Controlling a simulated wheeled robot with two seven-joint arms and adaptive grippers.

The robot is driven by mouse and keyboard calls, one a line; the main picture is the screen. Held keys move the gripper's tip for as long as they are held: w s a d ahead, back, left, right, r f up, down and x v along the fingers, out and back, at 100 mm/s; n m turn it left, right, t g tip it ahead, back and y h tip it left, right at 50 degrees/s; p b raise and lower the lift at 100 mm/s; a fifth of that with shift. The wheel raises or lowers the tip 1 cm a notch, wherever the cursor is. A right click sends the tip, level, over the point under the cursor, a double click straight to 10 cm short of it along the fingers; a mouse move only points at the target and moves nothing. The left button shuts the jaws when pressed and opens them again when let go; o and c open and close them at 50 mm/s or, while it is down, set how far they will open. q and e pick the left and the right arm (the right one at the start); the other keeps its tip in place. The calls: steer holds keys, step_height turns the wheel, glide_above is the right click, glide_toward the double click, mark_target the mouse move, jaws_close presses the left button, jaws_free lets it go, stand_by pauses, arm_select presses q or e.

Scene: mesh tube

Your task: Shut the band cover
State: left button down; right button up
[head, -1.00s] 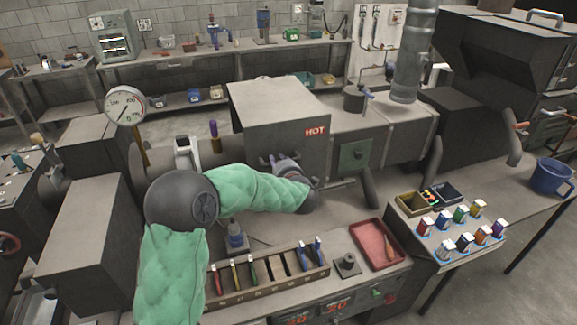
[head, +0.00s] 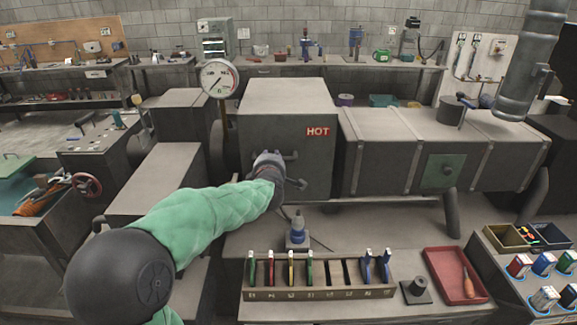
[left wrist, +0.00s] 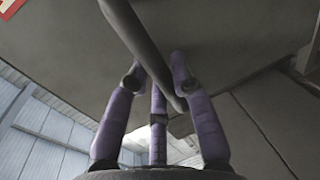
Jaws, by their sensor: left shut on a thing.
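The cover (head: 262,135) is a dark grey box-like housing with a red HOT label on its front, in the middle of the head view. My left gripper (head: 270,160) is at its front face, shut on a grey bar handle there. In the left wrist view the purple fingers (left wrist: 158,95) are around this round bar (left wrist: 140,40), which runs slanting across a flat grey panel (left wrist: 235,50). The gripper hides part of the handle in the head view. I cannot tell how far the cover is from its closed position. My right gripper is not in view.
A long grey duct with a green panel (head: 445,172) adjoins on the right. A round gauge (head: 218,78) stands at left.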

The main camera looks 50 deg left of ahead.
arm_select(q)
steer(key=shift+s+a+f, duration=0.15)
steer(key=shift+s+a, duration=0.15)
steer(key=shift+s, duration=0.05)
steer(key=c, duration=1.4)
jaws_free()
steer(key=shift+c, duration=0.2)
steer(key=o, duration=0.4)
steer(key=shift+s+a, duration=0.1)
steer(key=shift+s, duration=0.05)
steer(key=shift+s+a, duration=0.1)
